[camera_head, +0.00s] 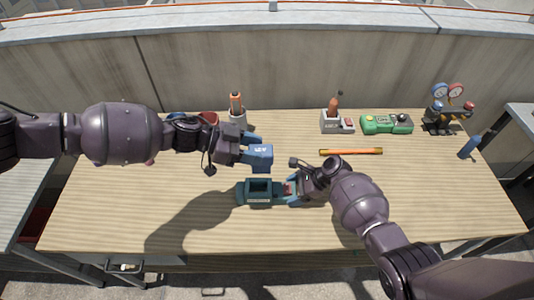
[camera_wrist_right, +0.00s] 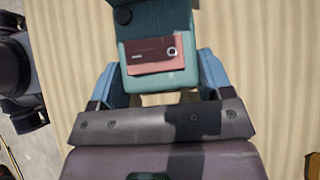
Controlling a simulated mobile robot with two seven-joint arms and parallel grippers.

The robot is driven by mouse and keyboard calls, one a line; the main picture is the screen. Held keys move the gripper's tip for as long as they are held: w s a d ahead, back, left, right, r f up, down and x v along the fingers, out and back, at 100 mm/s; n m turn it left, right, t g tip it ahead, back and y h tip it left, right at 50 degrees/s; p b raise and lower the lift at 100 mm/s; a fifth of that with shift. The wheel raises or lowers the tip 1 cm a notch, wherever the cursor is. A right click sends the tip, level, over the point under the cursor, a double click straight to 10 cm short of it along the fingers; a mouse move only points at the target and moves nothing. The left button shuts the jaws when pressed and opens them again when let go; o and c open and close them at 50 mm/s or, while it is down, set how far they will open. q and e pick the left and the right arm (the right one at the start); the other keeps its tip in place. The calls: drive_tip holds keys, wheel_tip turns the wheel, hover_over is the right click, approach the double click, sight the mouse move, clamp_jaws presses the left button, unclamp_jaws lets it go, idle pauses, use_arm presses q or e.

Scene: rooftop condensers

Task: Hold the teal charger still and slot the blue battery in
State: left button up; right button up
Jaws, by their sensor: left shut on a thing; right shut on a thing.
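The teal charger (camera_head: 258,199) lies on the wooden table near the middle, its dark slot facing up and empty. My right gripper (camera_head: 294,190) is shut on the charger's right end. In the right wrist view the charger (camera_wrist_right: 160,20) shows a reddish label plate, with the blue fingers of my right gripper (camera_wrist_right: 161,80) on either side of it. My left gripper (camera_head: 247,149) is shut on the blue battery (camera_head: 262,157), which has pale lettering. It holds the battery upright above and just behind the charger's slot, apart from it. The battery is not in the wrist view.
Along the back stand a holder with an orange-handled tool (camera_head: 236,112), a grey box (camera_head: 336,124), a green device (camera_head: 386,124) and a gauge set (camera_head: 447,112). The front table is clear.

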use_arm(q)
drive_tip(key=f, duration=0.2)
drive_tip(key=w+f, duration=0.1)
drive_tip(key=f, duration=0.4)
drive_tip(key=shift+w+a+f, duration=0.35)
drive_tip(key=shift+a, duration=0.15)
drive_tip(key=shift+f, duration=0.1)
drive_tip(key=shift+f, duration=1.2)
drive_tip(key=shift+f, duration=2.35)
idle(0.3)
drive_tip(key=o, duration=1.2)
drive_tip(key=shift+c, duration=0.2)
drive_tip(key=shift+a, duration=0.1)
